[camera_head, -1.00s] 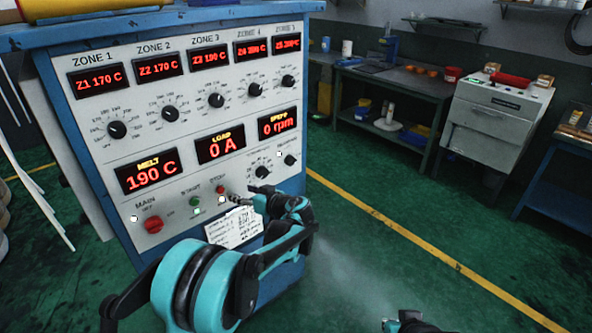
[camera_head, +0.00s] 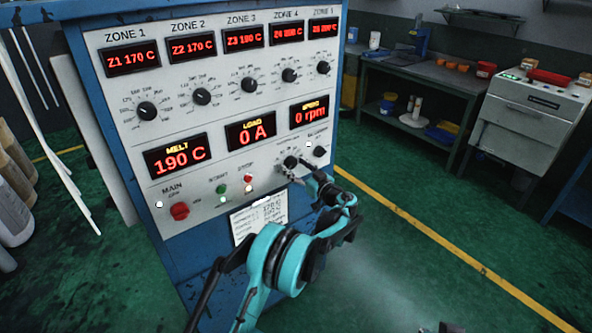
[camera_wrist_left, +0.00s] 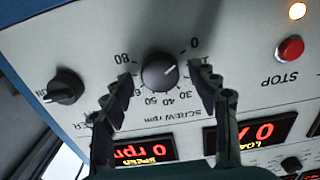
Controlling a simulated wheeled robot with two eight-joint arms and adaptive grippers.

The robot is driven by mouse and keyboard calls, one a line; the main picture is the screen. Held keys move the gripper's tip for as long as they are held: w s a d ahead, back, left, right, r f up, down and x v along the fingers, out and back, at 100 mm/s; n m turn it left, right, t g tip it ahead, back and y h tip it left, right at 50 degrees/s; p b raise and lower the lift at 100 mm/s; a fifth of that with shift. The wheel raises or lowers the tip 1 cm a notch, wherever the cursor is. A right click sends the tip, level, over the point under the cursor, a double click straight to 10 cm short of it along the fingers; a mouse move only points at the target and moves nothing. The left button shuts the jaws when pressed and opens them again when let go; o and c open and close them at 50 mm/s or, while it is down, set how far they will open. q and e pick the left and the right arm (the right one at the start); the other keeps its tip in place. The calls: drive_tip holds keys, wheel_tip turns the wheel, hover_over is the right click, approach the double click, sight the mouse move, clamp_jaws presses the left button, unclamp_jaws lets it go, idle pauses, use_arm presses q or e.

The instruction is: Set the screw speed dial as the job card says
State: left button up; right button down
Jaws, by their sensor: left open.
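The screw speed dial (camera_head: 291,162) is a black round knob low on the panel of the blue cabinet. In the left wrist view the dial (camera_wrist_left: 160,71) appears upside down, its white mark pointing to the upper right, near the 0. My left gripper (camera_head: 296,180) is at the dial; in the wrist view its open fingers (camera_wrist_left: 160,88) stand on either side of the knob, and I cannot tell whether they touch it. The speed display (camera_head: 310,113) reads 0 rpm. The job card (camera_head: 258,218) hangs below the panel, partly hidden by my arm, its writing too small to read.
Another black knob (camera_head: 319,151) sits close right of the dial. The red stop button (camera_head: 248,178), green start button (camera_head: 221,188) and red main switch (camera_head: 179,211) are to its left. A workbench (camera_head: 405,78) stands behind.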

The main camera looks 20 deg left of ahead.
use_arm(q)
drive_tip(key=shift+w+a, duration=0.1)
drive_tip(key=c, duration=1.1)
